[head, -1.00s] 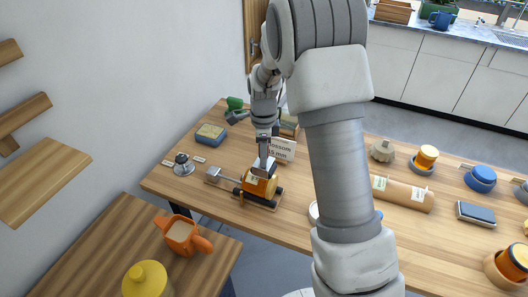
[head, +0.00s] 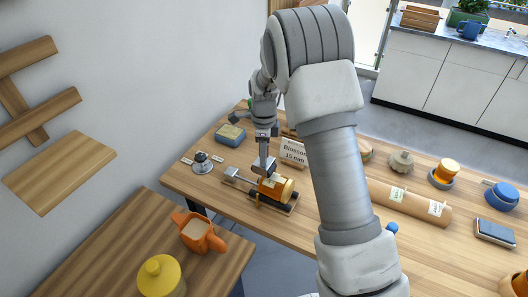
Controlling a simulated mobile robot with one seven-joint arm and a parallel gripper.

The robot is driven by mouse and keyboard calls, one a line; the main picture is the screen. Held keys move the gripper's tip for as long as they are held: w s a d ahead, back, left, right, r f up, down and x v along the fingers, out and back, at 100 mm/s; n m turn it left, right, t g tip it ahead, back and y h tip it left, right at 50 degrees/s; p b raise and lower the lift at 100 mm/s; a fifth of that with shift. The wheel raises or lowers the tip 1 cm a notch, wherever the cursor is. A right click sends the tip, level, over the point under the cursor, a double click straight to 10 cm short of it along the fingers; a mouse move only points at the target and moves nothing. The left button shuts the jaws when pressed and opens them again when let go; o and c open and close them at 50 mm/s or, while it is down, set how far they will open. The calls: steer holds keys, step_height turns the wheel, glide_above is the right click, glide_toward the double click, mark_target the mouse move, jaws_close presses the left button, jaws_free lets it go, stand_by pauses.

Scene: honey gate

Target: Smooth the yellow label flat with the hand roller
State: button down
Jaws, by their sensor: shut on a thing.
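An amber honey jar (head: 284,188) lies on its side in a dark cradle (head: 285,207) on the wooden table. A pale yellow label (head: 269,183) shows on its near left part; how flat it lies is too small to tell. My gripper (head: 264,165) points down over the left part of the jar, very close to the label. It is shut on a small grey piece that looks like the hand roller (head: 262,170). The roller's lower edge seems to meet the jar, but I cannot tell whether it touches.
A silver block (head: 231,173) sits at the cradle's left. A black-knobbed tool (head: 203,163), a sponge on a blue base (head: 230,134) and a sign (head: 293,152) stand nearby. A brown roll (head: 408,200) lies to the right. My arm hides the table's middle.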

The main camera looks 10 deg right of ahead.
steer(key=shift+f, duration=0.4)
steer(key=shift+f, duration=0.15)
steer(key=s+d, duration=0.2)
steer(key=d, duration=0.1)
steer(key=s+d, duration=0.1)
steer(key=d, duration=0.1)
steer(key=shift+s, duration=0.35)
steer(key=shift+r, duration=1.1)
steer(key=shift+w, duration=0.1)
steer(key=shift+r, duration=0.15)
step_height(320, 180, up, 5)
steer(key=p, duration=0.3)
